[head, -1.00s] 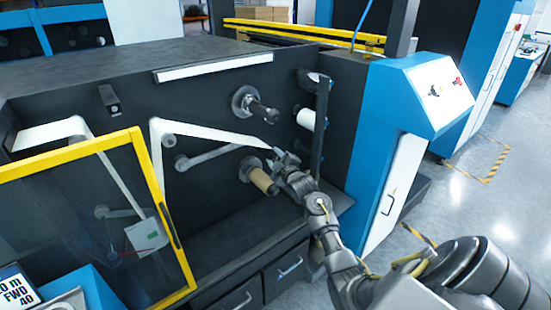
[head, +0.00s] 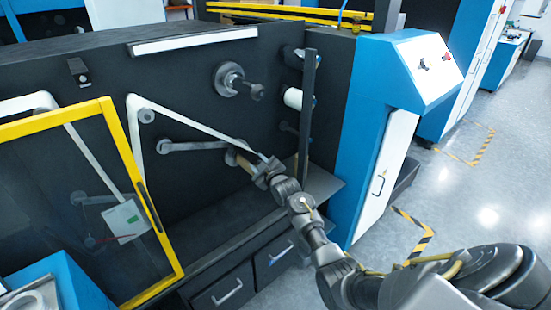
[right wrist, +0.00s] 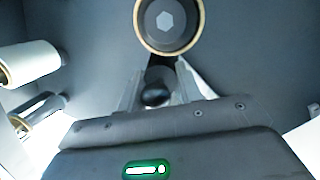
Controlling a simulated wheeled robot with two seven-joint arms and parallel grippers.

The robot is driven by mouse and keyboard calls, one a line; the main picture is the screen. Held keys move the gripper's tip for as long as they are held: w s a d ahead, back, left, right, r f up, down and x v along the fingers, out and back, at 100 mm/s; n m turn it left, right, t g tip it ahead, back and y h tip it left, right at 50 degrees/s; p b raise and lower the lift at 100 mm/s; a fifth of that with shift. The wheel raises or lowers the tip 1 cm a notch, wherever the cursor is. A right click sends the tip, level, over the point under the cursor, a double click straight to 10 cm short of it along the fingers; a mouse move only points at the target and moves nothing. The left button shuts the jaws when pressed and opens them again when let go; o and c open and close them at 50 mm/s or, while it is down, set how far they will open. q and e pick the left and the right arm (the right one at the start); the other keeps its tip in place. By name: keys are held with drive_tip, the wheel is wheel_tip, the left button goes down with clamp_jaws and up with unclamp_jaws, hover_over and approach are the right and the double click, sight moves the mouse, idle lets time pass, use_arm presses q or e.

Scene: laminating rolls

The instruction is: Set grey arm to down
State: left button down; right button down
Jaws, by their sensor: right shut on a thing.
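The grey arm (head: 195,146) runs from its pivot at the left, nearly level, across the dark machine face. Its right end is hidden behind my right gripper (head: 262,167). In the right wrist view my right gripper (right wrist: 157,92) is shut on a dark rounded end piece (right wrist: 155,97), which I take to be the end of the grey arm. A white web (head: 190,127) slopes from the upper left down to the gripper. My left gripper is not in view.
A cardboard core (head: 244,160) is partly hidden just behind my gripper; its ringed end shows close in the wrist view (right wrist: 168,22). A dark spindle (head: 238,82), a white roller (head: 293,98) and a dark upright bar (head: 307,115) are near. A yellow-framed guard (head: 128,150) stands left.

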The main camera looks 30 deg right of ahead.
drive_tip(key=shift+d+f, duration=0.15)
drive_tip(key=shift+f, duration=0.05)
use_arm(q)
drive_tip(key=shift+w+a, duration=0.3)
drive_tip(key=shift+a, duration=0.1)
use_arm(e)
drive_tip(key=c, duration=1.1)
unclamp_jaws()
drive_tip(key=shift+c, duration=0.2)
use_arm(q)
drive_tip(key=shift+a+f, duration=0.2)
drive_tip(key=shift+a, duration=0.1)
use_arm(e)
drive_tip(key=s, duration=1)
drive_tip(key=shift+s+a+r, duration=0.3)
drive_tip(key=shift+s+r, duration=0.1)
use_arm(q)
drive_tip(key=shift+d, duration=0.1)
